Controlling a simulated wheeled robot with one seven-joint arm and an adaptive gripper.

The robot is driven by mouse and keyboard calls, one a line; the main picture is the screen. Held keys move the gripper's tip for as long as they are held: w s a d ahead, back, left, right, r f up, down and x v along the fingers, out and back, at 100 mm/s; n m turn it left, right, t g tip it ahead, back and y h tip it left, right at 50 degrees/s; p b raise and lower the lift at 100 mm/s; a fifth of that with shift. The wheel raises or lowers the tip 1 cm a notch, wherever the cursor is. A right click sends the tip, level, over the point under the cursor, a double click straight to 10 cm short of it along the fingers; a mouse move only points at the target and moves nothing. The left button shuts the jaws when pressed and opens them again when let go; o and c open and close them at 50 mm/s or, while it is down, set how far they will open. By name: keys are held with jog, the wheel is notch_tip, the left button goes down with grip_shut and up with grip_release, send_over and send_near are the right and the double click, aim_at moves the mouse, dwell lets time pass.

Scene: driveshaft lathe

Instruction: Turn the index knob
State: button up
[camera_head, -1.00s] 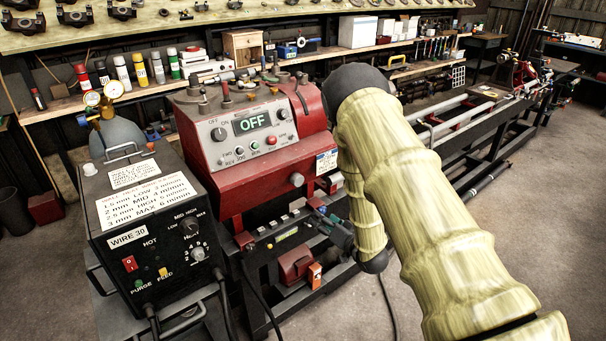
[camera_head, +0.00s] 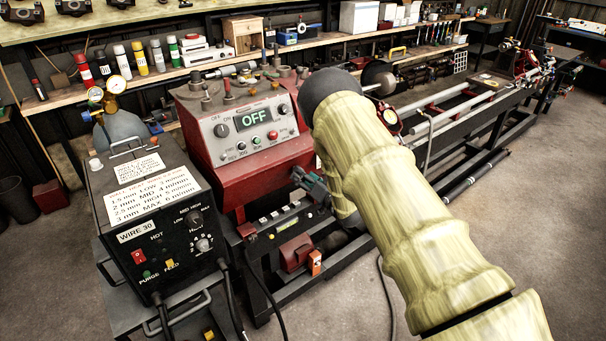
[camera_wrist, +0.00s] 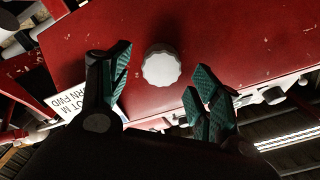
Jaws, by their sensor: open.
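The index knob (camera_wrist: 161,67) is a pale grey, fluted round knob on the red front of the lathe headstock (camera_head: 240,185). In the wrist view it shows whole, between and just beyond my open fingers, and it appears untouched. My gripper (camera_head: 308,182) has dark fingers with green pads. In the head view it is at the right part of the headstock front, and the knob is hidden there behind my gripper and arm. The gripper holds nothing. The display (camera_head: 255,118) on the headstock reads OFF.
A black welding wire box (camera_head: 160,225) stands left of the headstock. A narrow ledge with small parts (camera_head: 285,222) lies below the gripper. A partly cut-off white label (camera_wrist: 70,103) is beside the left finger. Lathe rails (camera_head: 450,112) run to the back right.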

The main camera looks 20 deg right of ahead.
jog(key=shift+w+a, duration=0.2)
jog(key=shift+w, duration=0.3)
jog(key=c, duration=1)
jog(key=shift+f+n+b, duration=0.1)
jog(key=shift+n+b, duration=0.2)
jog(key=shift+b, duration=0.1)
jog(key=shift+s+a+n+b, duration=0.1)
jog(key=shift+a+n+b, duration=0.05)
jog(key=shift+n+b, duration=8.95)
jog(key=shift+m+b, duration=0.4)
jog(key=shift+b, duration=0.1)
